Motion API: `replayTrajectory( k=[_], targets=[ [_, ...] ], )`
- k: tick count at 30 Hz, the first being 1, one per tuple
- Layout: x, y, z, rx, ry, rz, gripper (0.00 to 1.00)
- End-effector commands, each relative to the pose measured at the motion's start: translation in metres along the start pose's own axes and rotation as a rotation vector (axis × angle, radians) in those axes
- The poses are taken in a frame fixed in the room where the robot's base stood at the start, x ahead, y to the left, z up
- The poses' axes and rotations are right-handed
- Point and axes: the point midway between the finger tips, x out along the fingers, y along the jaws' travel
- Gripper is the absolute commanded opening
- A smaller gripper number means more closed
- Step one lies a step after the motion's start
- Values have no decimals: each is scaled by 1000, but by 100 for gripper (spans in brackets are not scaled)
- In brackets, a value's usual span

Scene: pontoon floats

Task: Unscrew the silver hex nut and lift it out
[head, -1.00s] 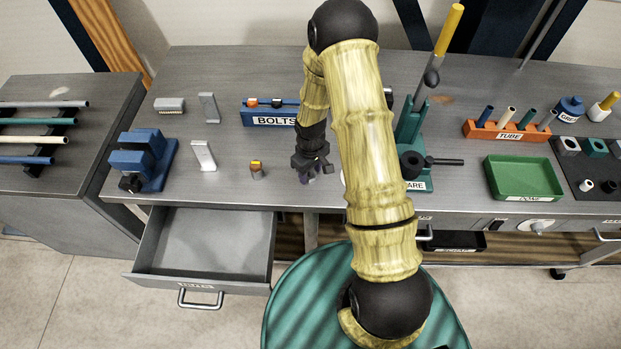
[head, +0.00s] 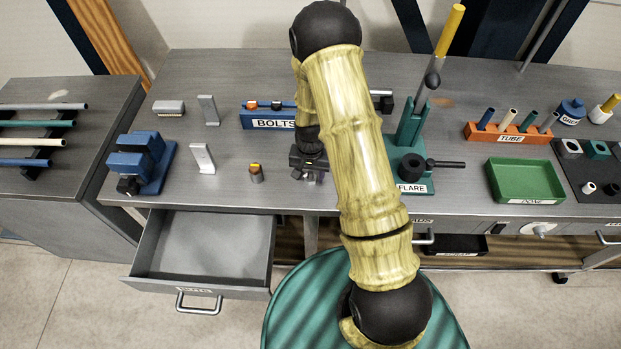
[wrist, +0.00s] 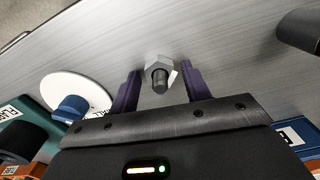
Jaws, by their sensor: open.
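The silver hex nut (wrist: 157,63) shows in the wrist view, around a dark threaded stud (wrist: 160,80) that sticks out toward the camera. My gripper (wrist: 161,72) is open, with one purple finger on each side of the nut and a visible gap on both sides. In the head view my gripper (head: 309,168) is low over the front middle of the bench. There the nut cannot be made out clearly beneath it.
A white disc with a blue knob (wrist: 72,107) lies close to the left finger in the wrist view. An open drawer (head: 205,245) juts out front left.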

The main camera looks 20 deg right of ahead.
Motion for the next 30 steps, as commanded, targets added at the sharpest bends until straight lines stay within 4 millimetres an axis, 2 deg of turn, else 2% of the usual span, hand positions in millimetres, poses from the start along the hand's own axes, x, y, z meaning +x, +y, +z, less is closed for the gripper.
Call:
replayTrajectory(
  k=[3, 11, 14, 30],
  targets=[
    [0, 0, 0, 77, 0, 1, 47],
    [0, 0, 0, 85, 0, 0, 47],
    [0, 0, 0, 170, 0, 1, 47],
    [-2, 0, 0, 1085, 0, 1, 47]
  ],
)
